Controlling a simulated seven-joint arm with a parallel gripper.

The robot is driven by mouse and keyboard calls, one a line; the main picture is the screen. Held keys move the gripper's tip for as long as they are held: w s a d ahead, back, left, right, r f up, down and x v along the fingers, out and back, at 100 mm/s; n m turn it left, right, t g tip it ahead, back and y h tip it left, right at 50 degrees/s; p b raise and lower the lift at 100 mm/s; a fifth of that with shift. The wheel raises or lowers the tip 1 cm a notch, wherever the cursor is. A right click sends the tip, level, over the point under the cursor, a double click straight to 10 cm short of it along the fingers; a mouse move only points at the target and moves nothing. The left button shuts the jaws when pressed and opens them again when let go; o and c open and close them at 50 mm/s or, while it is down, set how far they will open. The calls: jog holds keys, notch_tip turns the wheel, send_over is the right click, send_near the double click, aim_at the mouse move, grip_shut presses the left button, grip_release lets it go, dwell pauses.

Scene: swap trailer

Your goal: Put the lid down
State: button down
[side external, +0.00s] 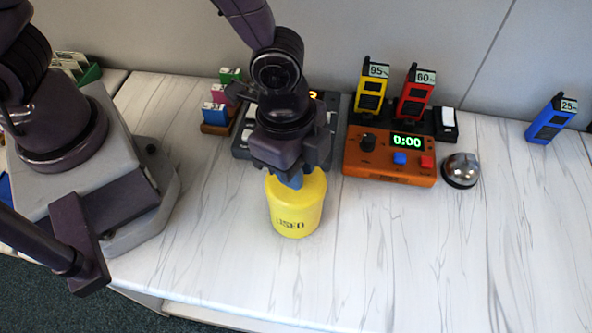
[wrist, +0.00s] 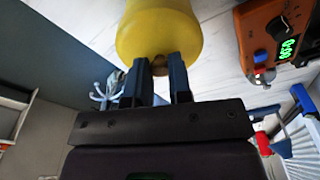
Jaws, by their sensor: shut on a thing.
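A yellow canister (side external: 296,208) marked "USED" stands upright on the white marbled counter, directly below my gripper. Its yellow body also fills the top of the wrist view (wrist: 158,28). My gripper (side external: 292,180) points down at the top of the canister. In the wrist view the two dark fingers (wrist: 160,78) close around a small brownish knob (wrist: 160,64) at the yellow top, which I take for the lid's knob. The lid's edge is not distinct from the canister, so I cannot tell whether it is seated or slightly raised.
An orange timer (side external: 390,156) reading 0:00 and a silver bell (side external: 461,170) stand to the right. Yellow (side external: 372,88) and red (side external: 415,93) handsets stand behind the timer, and a blue one (side external: 551,119) farther right. A grey device (side external: 242,135) is partly behind my gripper. The front right counter is clear.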

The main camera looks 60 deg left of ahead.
notch_tip(320, 180, up, 8)
jog(key=shift+r, duration=0.1)
jog(key=shift+w+d, duration=0.15)
jog(key=shift+d, duration=0.05)
jog(key=w+d+f+m, duration=0.8)
jog(key=g, duration=0.1)
send_over(371, 232)
jog(key=f, duration=0.6)
jog(key=shift+a, duration=0.2)
jog(key=shift+f, duration=2.35)
jog(key=c, duration=1)
grip_release()
jog(key=shift+f, duration=0.1)
jog(key=shift+c, duration=0.2)
